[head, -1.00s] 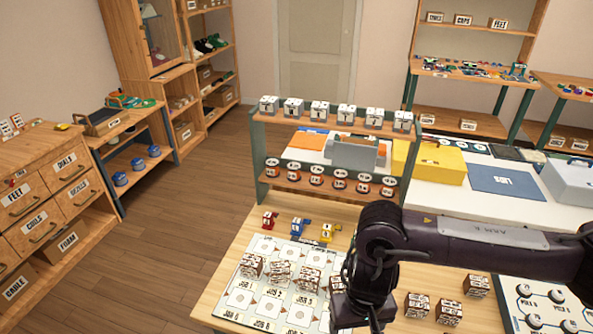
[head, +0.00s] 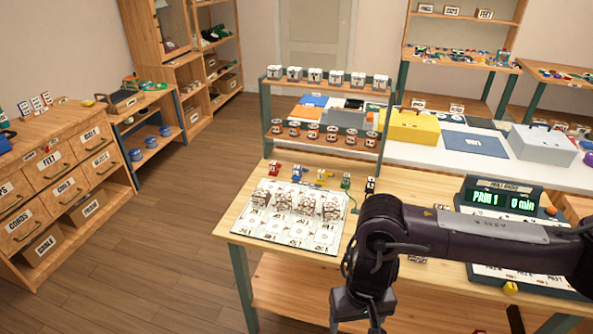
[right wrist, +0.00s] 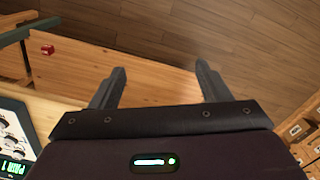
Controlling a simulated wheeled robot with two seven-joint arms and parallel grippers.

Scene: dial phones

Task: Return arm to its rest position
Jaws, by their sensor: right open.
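My right arm comes in from the right in the head view, dark and bent down at the wrist. My right gripper (head: 362,322) hangs low at the bottom of that view, in front of the table's front edge, with its fingertips cut off by the frame. In the right wrist view the right gripper (right wrist: 160,72) shows two dark fingers spread apart with nothing between them. Below them are a wooden board and the brown floor. My left gripper is not in view.
The wooden table (head: 236,222) holds a white job mat (head: 262,232) with several patterned blocks. A display (head: 500,200) reading "0 min" stands at the table's right. A two-level rack (head: 262,110) stands behind the mat. Floor (head: 165,240) is clear on the left.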

